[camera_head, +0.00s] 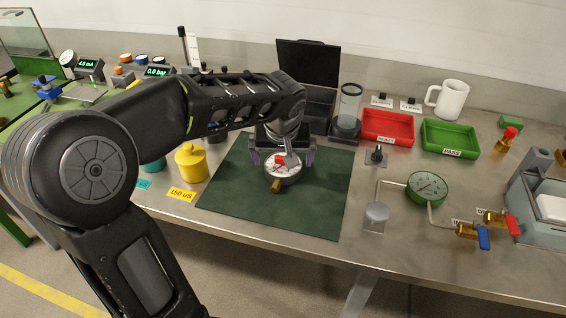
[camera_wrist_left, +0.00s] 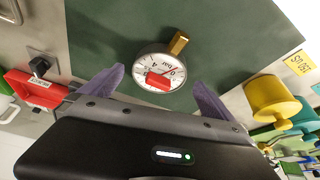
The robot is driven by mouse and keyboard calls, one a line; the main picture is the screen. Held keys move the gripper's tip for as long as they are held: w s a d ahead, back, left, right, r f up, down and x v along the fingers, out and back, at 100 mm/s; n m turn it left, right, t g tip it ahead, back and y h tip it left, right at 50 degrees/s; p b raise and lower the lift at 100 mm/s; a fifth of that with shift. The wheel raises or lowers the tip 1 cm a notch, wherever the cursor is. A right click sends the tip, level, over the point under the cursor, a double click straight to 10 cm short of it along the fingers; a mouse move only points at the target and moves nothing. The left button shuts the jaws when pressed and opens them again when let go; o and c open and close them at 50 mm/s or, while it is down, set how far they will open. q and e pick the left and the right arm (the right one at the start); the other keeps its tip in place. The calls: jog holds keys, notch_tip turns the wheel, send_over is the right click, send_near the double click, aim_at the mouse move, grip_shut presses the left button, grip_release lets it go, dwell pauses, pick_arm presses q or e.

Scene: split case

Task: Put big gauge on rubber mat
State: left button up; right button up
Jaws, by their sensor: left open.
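A round gauge (camera_head: 283,172) with a silver rim, white dial and brass stem lies face up on the dark green rubber mat (camera_head: 240,205). It also shows in the left wrist view (camera_wrist_left: 160,70), with a red block-like mark on its face. My left gripper (camera_head: 281,157) is open above the mat. Its purple fingers stand on either side of the gauge in the wrist view, with visible space between them and the rim. I cannot tell the exact height of the fingers above it. My right gripper is not in view.
Yellow weight (camera_head: 191,162) stands left of the mat. Right of it are a red tray (camera_head: 388,143), a green tray (camera_head: 449,153) and a green-dial gauge (camera_head: 427,187) on piping with valves. A black open case (camera_head: 307,70) stands behind. The mat's front is clear.

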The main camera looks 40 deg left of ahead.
pick_arm(q)
jog(key=v, duration=0.8)
dwell(0.4)
